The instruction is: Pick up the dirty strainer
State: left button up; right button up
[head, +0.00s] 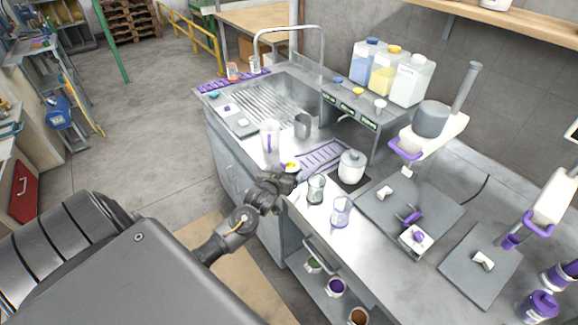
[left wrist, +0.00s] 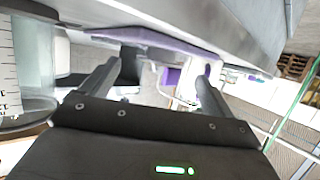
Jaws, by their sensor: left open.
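No strainer can be told for certain in either view; the small vessels on the counter are too small to tell whether one is dirty. My left gripper (head: 293,180) is at the counter's front edge, left of a clear glass with dark contents (head: 316,190). In the left wrist view its two fingers (left wrist: 155,80) are apart, with nothing clasped between them. Beyond them are a dark object (left wrist: 131,64) and a white and purple item (left wrist: 186,78). A small yellow-topped item (head: 290,166) lies just behind the gripper. My right gripper is not in view.
A clear jug (head: 342,212), white pot (head: 351,166), tall clear container (head: 270,140) and grey pitcher (head: 302,126) crowd the counter. A purple mat (head: 322,156) lies behind. The sink (head: 265,103) is at the back left. A graduated clear vessel (left wrist: 30,70) is close on the wrist view's left.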

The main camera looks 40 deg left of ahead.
aim_at(290, 165)
pick_arm(q)
jog(key=p+x, duration=0.1)
jog(key=x, duration=0.3)
jog(key=shift+w+a, duration=0.1)
jog(key=shift+w, duration=0.1)
jog(key=c, duration=1.1)
jog(key=shift+o, duration=0.2)
jog(key=shift+r, duration=0.1)
jog(key=shift+r, duration=0.5)
jog(key=s+r+b, duration=0.3)
jog(key=s+r, duration=0.9)
jog(key=s, duration=0.2)
jog(key=shift+a, duration=0.35)
